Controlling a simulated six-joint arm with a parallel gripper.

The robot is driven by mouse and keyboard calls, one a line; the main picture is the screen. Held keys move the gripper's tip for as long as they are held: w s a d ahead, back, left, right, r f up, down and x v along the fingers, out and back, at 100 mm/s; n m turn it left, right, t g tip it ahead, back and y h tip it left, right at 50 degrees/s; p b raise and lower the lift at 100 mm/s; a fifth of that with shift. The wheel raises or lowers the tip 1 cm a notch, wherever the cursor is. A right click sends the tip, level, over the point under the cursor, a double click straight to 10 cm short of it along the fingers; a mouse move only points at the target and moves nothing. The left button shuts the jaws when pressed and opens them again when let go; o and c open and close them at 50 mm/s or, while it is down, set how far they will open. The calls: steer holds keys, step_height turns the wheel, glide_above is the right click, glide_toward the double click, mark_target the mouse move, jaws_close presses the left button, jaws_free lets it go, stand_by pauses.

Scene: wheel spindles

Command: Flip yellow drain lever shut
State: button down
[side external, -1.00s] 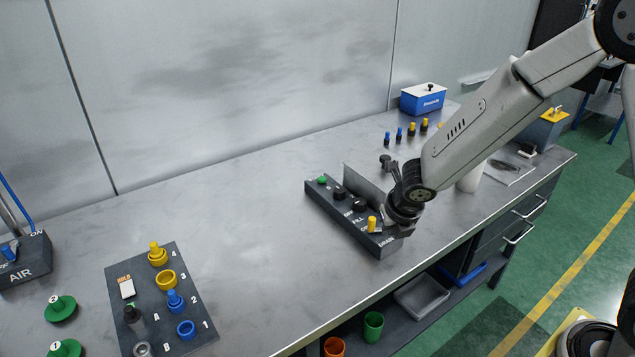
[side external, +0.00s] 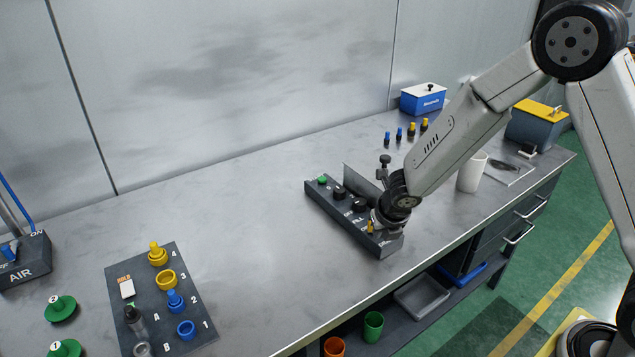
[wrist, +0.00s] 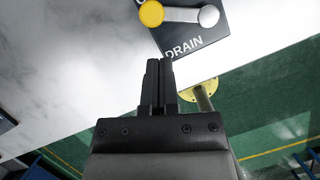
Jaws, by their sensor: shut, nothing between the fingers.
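The yellow drain lever shows in the side view as a small yellow knob (side external: 370,228) near the front end of the dark control box (side external: 335,212), partly hidden by my gripper. In the wrist view the lever's yellow knob (wrist: 151,14) is at the left end of a pale arm, with a grey round end at the right, above the "DRAIN" lettering. My gripper (wrist: 158,62) is shut and empty, its tips below the lever in the wrist view. A gap shows between tips and knob in that picture; height is unclear. In the side view my gripper (side external: 384,226) is at the box's front end.
The box also carries a green button (side external: 322,181) and black knobs (side external: 359,205). An upright plate (side external: 362,180) stands behind it. A white cup (side external: 472,172) stands to the right.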

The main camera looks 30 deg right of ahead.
steer(key=shift+w+d, duration=0.35)
steer(key=shift+w, duration=0.5)
steer(key=shift+w+m+g+h, duration=0.2)
steer(key=shift+w+m+h, duration=0.1)
steer(key=shift+m, duration=0.55)
steer(key=shift+w+m+g+h, duration=0.2)
steer(key=shift+m+h, duration=0.1)
steer(key=shift+m, duration=0.55)
steer(key=shift+w+m, duration=0.25)
steer(key=shift+m, duration=0.25)
steer(key=shift+w+d+m, duration=0.15)
steer(key=shift+w+m, duration=0.25)
steer(key=shift+w, duration=0.2)
steer(key=m, duration=0.2)
steer(key=w+d+m+g+h, duration=0.1)
steer(key=shift+w+m+g, duration=0.2)
steer(key=shift+m+g, duration=0.1)
steer(key=shift+m, duration=0.1)
steer(key=shift+w+d+m+g+h, duration=0.15)
steer(key=shift+w+d+m+g, duration=0.15)
steer(key=shift+m, duration=0.55)
steer(key=shift+w+d+m+g+h, duration=0.2)
steer(key=shift+d+m+g, duration=0.15)
steer(key=shift+m, duration=0.5)
